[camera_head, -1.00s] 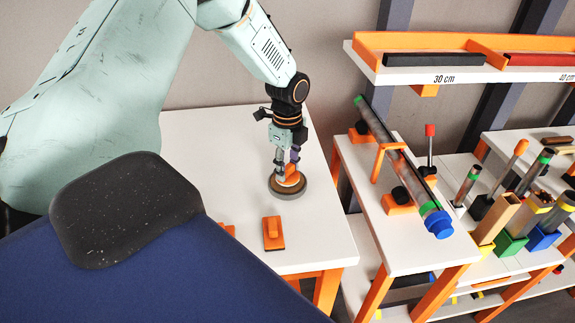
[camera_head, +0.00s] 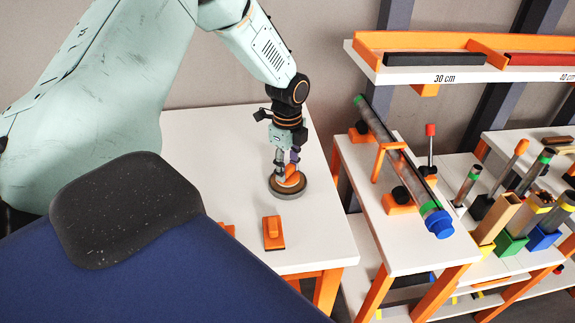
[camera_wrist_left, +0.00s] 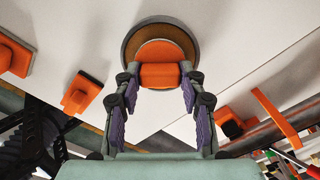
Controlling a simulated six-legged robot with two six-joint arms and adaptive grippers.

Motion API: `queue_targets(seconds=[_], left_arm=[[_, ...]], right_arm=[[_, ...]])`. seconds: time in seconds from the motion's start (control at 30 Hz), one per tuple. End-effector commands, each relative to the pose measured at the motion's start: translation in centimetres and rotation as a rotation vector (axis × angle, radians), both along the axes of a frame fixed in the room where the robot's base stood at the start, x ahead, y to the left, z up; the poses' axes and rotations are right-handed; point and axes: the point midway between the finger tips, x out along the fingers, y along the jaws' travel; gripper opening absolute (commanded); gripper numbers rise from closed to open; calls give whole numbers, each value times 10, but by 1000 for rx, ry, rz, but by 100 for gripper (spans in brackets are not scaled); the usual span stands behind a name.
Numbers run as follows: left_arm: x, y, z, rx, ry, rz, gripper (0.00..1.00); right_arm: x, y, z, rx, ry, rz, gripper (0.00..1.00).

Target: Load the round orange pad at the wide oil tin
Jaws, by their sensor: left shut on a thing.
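The round orange pad (camera_head: 291,180) is in or over a round grey-rimmed dish (camera_head: 288,194) on the white table. In the left wrist view the pad's orange grip block (camera_wrist_left: 159,75) sits between my left fingers, with a brown-orange disc (camera_wrist_left: 160,50) behind it, inside the grey rim. My left gripper (camera_head: 287,170) is shut on the pad's grip, pointing down. I cannot tell whether the pad touches the dish floor. No wide oil tin can be made out for certain. My right gripper is not in view.
A rectangular orange pad (camera_head: 273,232) lies in front of the dish, with another orange piece (camera_head: 228,229) partly hidden to its left. At right, a rack (camera_head: 420,258) carries a clear tube (camera_head: 405,170) with a blue cap.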

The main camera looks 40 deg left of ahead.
Motion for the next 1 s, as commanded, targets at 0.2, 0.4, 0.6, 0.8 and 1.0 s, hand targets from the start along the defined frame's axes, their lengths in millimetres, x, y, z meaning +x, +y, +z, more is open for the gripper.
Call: queue_targets(seconds=[0.2,0.4,0.6,0.8,1.0], left_arm=[[0,0,-3,0,0,0,15],[0,0,-5,0,0,0,15],[0,0,-6,0,0,0,15],[0,0,-6,0,0,0,15],[0,0,-6,0,0,0,15]], right_arm=[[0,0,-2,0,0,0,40],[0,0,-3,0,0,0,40],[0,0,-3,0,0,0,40],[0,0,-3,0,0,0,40],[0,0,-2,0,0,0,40]])
